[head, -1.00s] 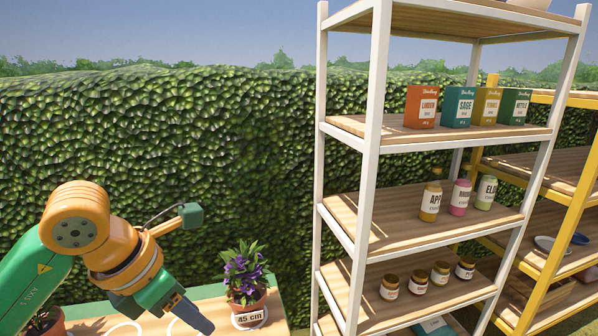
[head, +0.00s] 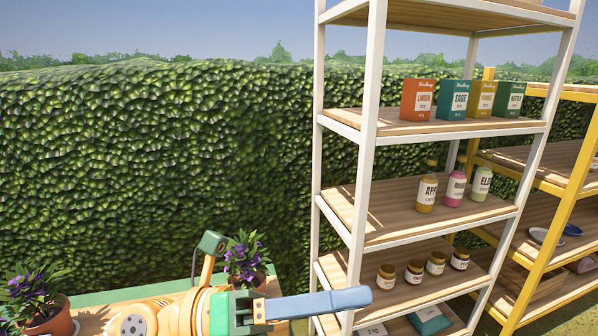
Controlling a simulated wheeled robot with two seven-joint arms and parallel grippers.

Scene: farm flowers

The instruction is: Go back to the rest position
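My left arm reaches in low at the bottom of the head view. Its gripper (head: 345,299) points right, with long blue-grey fingers in front of the lower part of the white shelf. The fingers show from the side as one bar, so whether they are apart is unclear. I see nothing held at the tips. My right gripper is not in view.
A potted purple flower (head: 243,258) stands behind my arm; another (head: 37,300) stands at the left on the table (head: 110,297). The white shelf (head: 365,130) holds boxes, bottles and jars. A yellow shelf (head: 560,200) stands right. A hedge (head: 150,170) lies behind.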

